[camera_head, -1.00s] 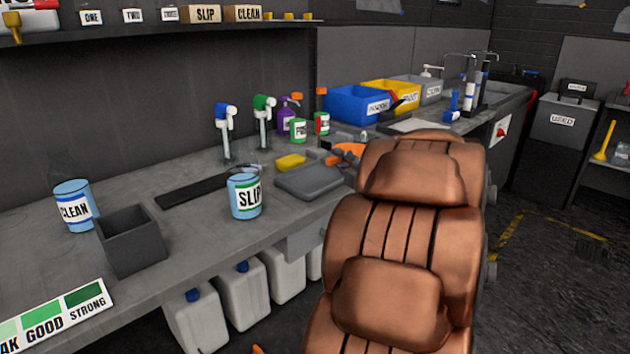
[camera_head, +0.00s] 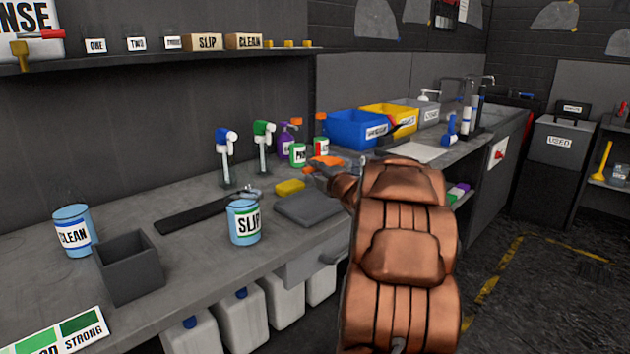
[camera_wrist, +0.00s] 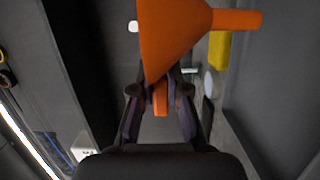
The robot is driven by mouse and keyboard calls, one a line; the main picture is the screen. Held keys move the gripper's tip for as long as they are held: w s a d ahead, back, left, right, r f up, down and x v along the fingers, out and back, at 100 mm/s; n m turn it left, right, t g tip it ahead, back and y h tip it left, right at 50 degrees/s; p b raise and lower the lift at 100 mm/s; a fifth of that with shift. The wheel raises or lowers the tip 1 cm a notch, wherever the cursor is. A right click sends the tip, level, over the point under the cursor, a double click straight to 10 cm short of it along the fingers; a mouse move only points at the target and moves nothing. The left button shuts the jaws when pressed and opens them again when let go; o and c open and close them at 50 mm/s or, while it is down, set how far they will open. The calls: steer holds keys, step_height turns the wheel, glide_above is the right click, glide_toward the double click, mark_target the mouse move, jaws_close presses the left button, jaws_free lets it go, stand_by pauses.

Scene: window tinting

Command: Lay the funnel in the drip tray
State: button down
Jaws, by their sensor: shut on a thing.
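My gripper (camera_wrist: 160,90) is shut on the orange funnel (camera_wrist: 178,32) in the wrist view, with an orange tab between its fingers. The funnel's cone is beyond the fingertips and its spout points right. In the head view the funnel (camera_head: 326,161) shows small and partly hidden at my gripper, above the back of the bench. A flat dark grey tray (camera_head: 308,208), which looks like the drip tray, lies on the bench to the front left of the funnel. I see nothing lying on it. The funnel appears apart from it.
A yellow sponge (camera_head: 289,187) lies just behind the tray. The SLIP container (camera_head: 244,223) stands to its left, near a black strip (camera_head: 207,203). Spray bottles (camera_head: 263,150) and small labelled bottles (camera_head: 298,154) stand behind. A blue bin (camera_head: 355,129) is at the back right.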

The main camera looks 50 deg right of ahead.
steer(key=shift+w+d+f, duration=0.1)
steer(key=shift+w+f, duration=0.1)
steer(key=shift+f, duration=1.6)
steer(key=c, duration=1.2)
jaws_free()
steer(key=shift+o, duration=0.2)
steer(key=shift+s, duration=0.1)
steer(key=v, duration=1.1)
steer(key=shift+s+b, duration=0.4)
